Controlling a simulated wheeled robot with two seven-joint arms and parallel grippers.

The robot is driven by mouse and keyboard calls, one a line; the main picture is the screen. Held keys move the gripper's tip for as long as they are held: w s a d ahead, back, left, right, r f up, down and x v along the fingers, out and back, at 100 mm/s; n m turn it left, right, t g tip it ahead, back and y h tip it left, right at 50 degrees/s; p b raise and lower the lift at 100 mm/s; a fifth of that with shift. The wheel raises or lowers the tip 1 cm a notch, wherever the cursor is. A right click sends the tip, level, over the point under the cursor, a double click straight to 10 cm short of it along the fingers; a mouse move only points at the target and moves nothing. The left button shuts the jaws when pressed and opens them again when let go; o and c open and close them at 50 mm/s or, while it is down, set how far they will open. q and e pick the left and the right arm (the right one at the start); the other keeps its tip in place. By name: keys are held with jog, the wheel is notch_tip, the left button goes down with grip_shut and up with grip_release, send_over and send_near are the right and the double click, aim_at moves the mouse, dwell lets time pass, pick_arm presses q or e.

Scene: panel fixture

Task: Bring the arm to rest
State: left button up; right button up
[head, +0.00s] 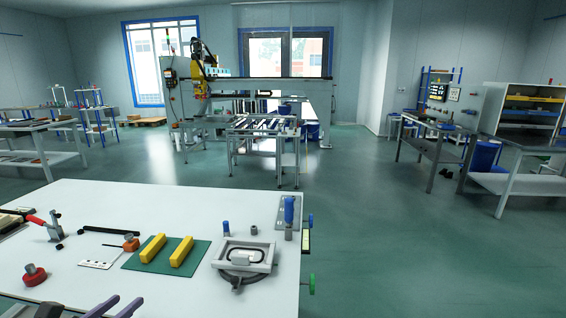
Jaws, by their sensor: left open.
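My left gripper (116,306) shows at the bottom edge of the head view, at the lower left. Its two dark fingers are apart, with nothing seen between them. Most of the arm behind it is cut off by the frame. The gripper is over the near part of the white panel table (180,200), below the green mat (147,262) in the picture. My right gripper is not in view.
On the table are two yellow bars (153,248) on the mat, a grey framed fixture (243,258), a red knob (34,275), a red-handled clamp (52,228) and a blue-handled post (289,211). Open floor (400,250) lies to the right.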

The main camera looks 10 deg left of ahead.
pick_arm(q)
notch_tip(320, 180, up, 8)
jog(key=w+a+n+t+y, duration=0.15)
jog(key=n+t+y, duration=0.4)
jog(key=n, duration=1.25)
notch_tip(320, 180, down, 10)
jog(key=s+a+n+g+y, duration=0.2)
jog(key=s+n+g+y, duration=0.1)
jog(key=n+g, duration=0.65)
jog(key=s+d+f+n+g+h, duration=0.3)
jog(key=s+d+f+g+h, duration=0.1)
jog(key=d+f, duration=0.5)
jog(key=s+d+f+n+g+h, duration=0.3)
jog(key=s+d+f+h, duration=0.15)
jog(key=d+f, duration=0.4)
jog(key=s+d+f+p+x, duration=0.1)
jog(key=s+p+x, duration=0.1)
jog(key=x, duration=1)
jog(key=s+a+f+g+p, duration=0.2)
jog(key=s+a+f+p, duration=0.1)
jog(key=s+f, duration=1.5)
jog(key=shift+s+f+m, duration=0.3)
jog(key=shift+s+m, duration=0.15)
jog(key=shift+s, duration=0.45)
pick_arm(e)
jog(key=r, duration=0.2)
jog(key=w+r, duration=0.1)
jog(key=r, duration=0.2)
